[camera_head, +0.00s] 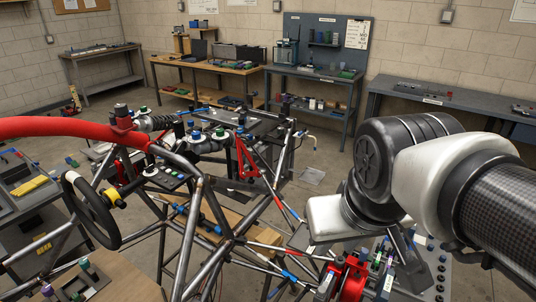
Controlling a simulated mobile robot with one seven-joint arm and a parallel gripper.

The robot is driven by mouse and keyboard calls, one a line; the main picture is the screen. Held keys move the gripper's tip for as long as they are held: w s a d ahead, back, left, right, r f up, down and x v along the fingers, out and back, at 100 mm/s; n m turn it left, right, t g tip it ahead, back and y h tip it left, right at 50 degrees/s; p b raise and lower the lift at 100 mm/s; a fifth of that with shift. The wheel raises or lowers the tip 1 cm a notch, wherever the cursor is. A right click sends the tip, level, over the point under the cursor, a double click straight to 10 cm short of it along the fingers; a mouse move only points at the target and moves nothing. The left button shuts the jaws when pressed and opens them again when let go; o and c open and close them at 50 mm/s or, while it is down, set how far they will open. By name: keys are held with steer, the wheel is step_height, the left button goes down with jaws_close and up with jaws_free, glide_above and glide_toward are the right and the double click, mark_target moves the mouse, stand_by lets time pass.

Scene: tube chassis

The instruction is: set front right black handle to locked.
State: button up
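The tube chassis (228,240) of bare metal tubes fills the middle and lower part of the head view. A red fitting (350,277) with dark parts sits low in the view, below my wrist. I cannot pick out with certainty the front right black handle or whether it is locked. My arm reaches in from the right. The dark end of my gripper (405,258) shows only in part below the wrist, close to the right of the red fitting. Its fingertips are unclear, and I cannot tell whether it touches anything.
A black steering wheel (92,210) and a thick red padded tube (62,127) are at the left. A grey board with several small knobs (440,270) is at the lower right. Workbenches (208,66) line the back wall. Open floor (345,150) lies between them and the chassis.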

step_height(320, 180, down, 13)
steer(key=w+n+g+h+b, duration=0.2)
steer(key=n+g+h+b, duration=0.1)
steer(key=n+g, duration=0.15)
steer(key=n+t+h+b, duration=0.65)
steer(key=n+t, duration=0.35)
steer(key=n, duration=1.1)
glide_toward(296, 301)
steer(key=shift+m+y, duration=0.25)
steer(key=shift+y, duration=0.2)
steer(key=b+x, duration=0.2)
steer(key=x, duration=0.8)
steer(key=shift+d, duration=0.4)
steer(key=shift+r, duration=0.1)
jaws_close()
